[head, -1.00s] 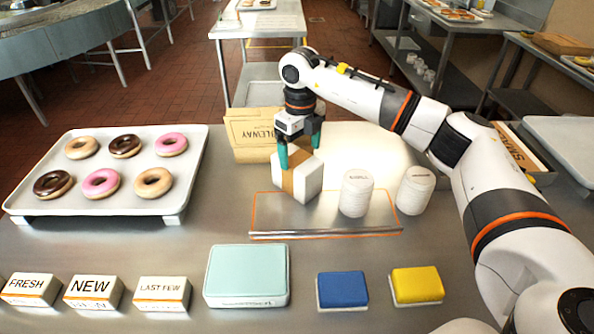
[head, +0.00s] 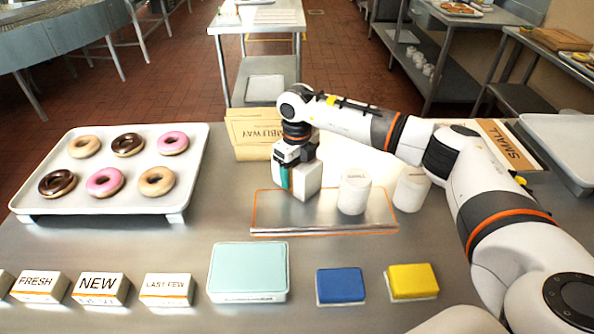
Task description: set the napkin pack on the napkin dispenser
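The napkin pack (head: 308,180) is a white block, tilted in view, over the left part of a shiny steel tray with an orange outline (head: 300,218). My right gripper (head: 287,178) is down at the pack's left side and appears shut on it. One teal finger shows against the pack; the other is hidden. I cannot tell whether the pack's lower corner touches the tray. No part is clearly marked as the napkin dispenser; the outlined steel piece under the pack may be it. My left gripper is out of view.
Two white stacks (head: 354,192) (head: 411,189) stand close right of the pack. Brown paper bags (head: 252,131) stand behind. A donut tray (head: 110,207) is at left. A pale teal box (head: 247,268), a blue pad (head: 340,285) and a yellow pad (head: 412,280) lie in front.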

